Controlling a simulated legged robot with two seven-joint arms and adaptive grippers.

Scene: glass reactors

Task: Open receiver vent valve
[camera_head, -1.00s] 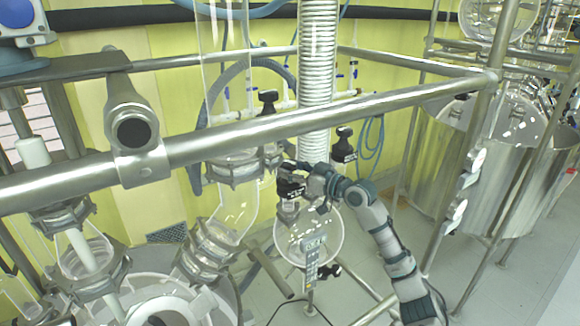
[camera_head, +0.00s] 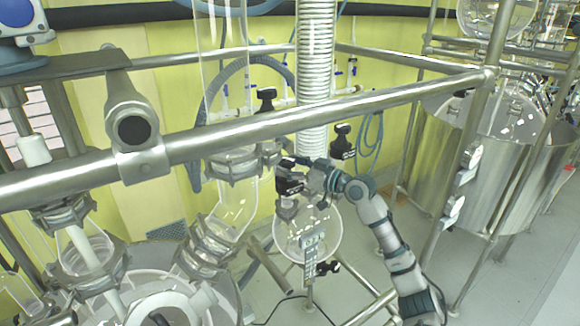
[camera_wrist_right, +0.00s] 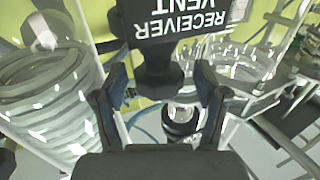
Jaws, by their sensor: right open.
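The receiver vent valve shows in the right wrist view as a black label block (camera_wrist_right: 185,18) reading "RECEIVER VENT" upside down, with a black waisted knob (camera_wrist_right: 158,75) below it. My right gripper (camera_wrist_right: 160,97) is open, and its two fingers stand on either side of the knob with gaps visible. In the head view my right gripper (camera_head: 300,178) is beside a black block with white lettering (camera_head: 288,185), above the round glass receiver (camera_head: 308,230). The fingers partly hide the valve there. My left gripper is not in view.
A steel rail (camera_head: 250,130) crosses in front of the glassware. A ribbed column (camera_head: 317,60) rises behind it. Other black knobs stand nearby, one upper left (camera_head: 266,97) and one right (camera_head: 342,132). A steel tank (camera_head: 450,150) stands at right.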

